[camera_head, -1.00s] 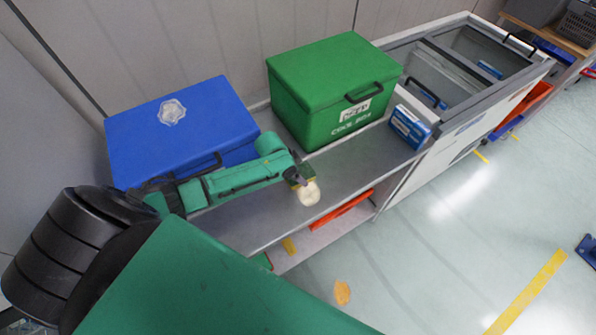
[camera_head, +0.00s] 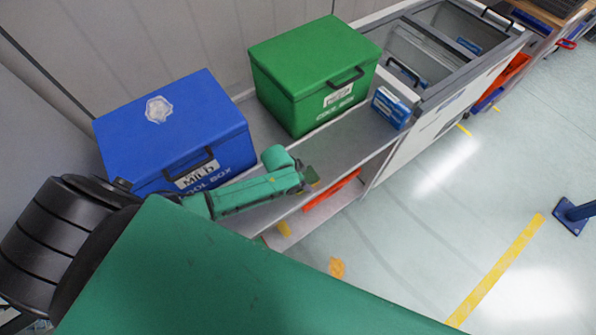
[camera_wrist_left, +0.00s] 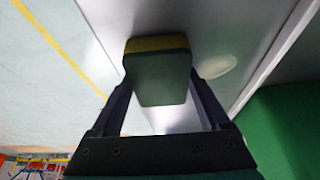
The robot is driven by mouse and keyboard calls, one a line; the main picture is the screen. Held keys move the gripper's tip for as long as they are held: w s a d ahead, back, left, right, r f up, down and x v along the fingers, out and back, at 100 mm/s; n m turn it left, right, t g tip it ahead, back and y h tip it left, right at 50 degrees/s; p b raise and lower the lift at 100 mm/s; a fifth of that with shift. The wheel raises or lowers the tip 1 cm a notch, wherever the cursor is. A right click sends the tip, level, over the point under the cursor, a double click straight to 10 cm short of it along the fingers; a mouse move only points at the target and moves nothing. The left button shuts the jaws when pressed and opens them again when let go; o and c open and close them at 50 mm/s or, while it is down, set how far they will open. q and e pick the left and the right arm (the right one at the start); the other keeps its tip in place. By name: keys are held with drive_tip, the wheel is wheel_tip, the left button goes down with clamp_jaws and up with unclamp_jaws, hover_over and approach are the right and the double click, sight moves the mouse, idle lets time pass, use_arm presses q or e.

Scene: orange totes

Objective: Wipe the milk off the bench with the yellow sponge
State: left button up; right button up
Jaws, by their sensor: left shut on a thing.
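My left gripper (camera_wrist_left: 161,88) is shut on the yellow sponge (camera_wrist_left: 158,45), gripping it by its sides. The sponge shows a dark green face and a yellow edge in the left wrist view. In the head view my left gripper (camera_head: 307,178) is over the front part of the grey bench (camera_head: 345,150), with a little of the sponge showing. A pale oval patch of milk (camera_wrist_left: 216,67) lies on the bench beside the sponge in the left wrist view. In the head view the milk is hidden behind my arm and gripper. My right gripper is out of view.
A blue cool box (camera_head: 170,125) and a green cool box (camera_head: 310,70) stand on the bench behind my left arm. A small blue-and-white pack (camera_head: 391,108) stands right of the green box. Orange totes (camera_head: 332,190) are below.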

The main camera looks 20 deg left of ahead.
use_arm(q)
drive_tip(key=shift+s+d, duration=0.35)
drive_tip(key=shift+d, duration=0.15)
drive_tip(key=shift+s+d, duration=0.15)
drive_tip(key=shift+d, duration=0.25)
